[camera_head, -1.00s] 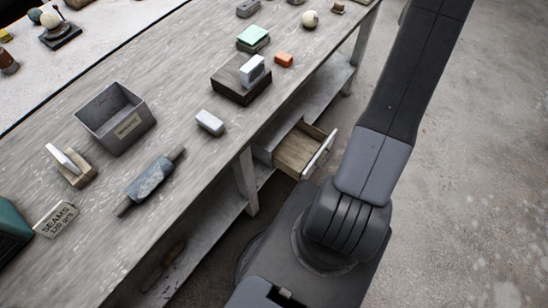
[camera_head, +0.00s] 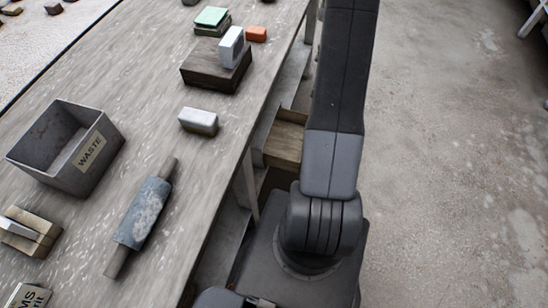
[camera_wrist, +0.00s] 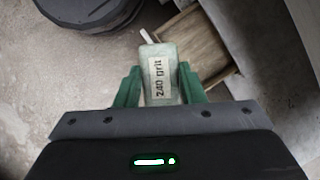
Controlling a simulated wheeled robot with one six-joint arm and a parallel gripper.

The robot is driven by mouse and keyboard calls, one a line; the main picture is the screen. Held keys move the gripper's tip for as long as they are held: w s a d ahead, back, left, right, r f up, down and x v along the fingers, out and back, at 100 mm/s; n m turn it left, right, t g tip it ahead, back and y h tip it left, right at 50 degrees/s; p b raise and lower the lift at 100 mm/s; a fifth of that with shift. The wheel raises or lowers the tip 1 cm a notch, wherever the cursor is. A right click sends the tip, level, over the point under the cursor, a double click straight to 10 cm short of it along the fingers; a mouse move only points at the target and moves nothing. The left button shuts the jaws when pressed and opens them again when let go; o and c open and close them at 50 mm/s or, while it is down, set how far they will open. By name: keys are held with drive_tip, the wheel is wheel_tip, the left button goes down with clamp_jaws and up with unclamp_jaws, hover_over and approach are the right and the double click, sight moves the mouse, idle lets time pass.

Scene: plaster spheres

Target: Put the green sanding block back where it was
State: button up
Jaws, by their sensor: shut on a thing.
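My gripper (camera_wrist: 160,92) is shut on a pale grey-green sanding block (camera_wrist: 158,62) with a label that reads "240 grit". The block stands out between the two green fingers in the wrist view. An open wooden drawer (camera_wrist: 197,45) lies beyond and below it, to the right in that view. The drawer (camera_head: 284,141) also shows in the head view, under the bench edge and partly behind my arm. My gripper and the held block are out of sight in the head view.
The bench (camera_head: 115,115) carries a grey waste bin (camera_head: 30,150), a blue-grey roller-shaped tool (camera_head: 143,212), a white block (camera_head: 198,121), a dark wooden block (camera_head: 205,77) with a pale block on it, a mint-topped block (camera_head: 211,17) and an orange block (camera_head: 256,34). Open concrete floor (camera_head: 450,180) lies to the right.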

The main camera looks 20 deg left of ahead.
drive_tip(key=a+f+m+t+y+b, duration=0.1)
drive_tip(key=a+f+m+b, duration=0.4)
drive_tip(key=f+b, duration=0.65)
drive_tip(key=a+f+m+t+y+b, duration=0.1)
drive_tip(key=a+f+m+b, duration=0.1)
drive_tip(key=a+f+b, duration=0.7)
drive_tip(key=f+b, duration=0.2)
drive_tip(key=f, duration=0.3)
drive_tip(key=d+f+b, duration=0.1)
drive_tip(key=f+b, duration=0.1)
drive_tip(key=f, duration=0.4)
drive_tip(key=f+b, duration=0.1)
drive_tip(key=f, duration=0.5)
drive_tip(key=shift+s+d+b, duration=0.35)
drive_tip(key=shift+d+b, duration=0.05)
drive_tip(key=a+b, duration=0.1)
drive_tip(key=s+a+f, duration=0.1)
drive_tip(key=a+b, duration=0.1)
drive_tip(key=shift+s+a+f+b, duration=0.15)
drive_tip(key=shift+s+a+b, duration=0.15)
drive_tip(key=shift+s+b, duration=0.1)
drive_tip(key=o, duration=0.6)
drive_tip(key=shift+f, duration=0.1)
drive_tip(key=o, duration=0.4)
drive_tip(key=shift+o, duration=0.2)
drive_tip(key=p+v, duration=0.5)
drive_tip(key=v, duration=0.7)
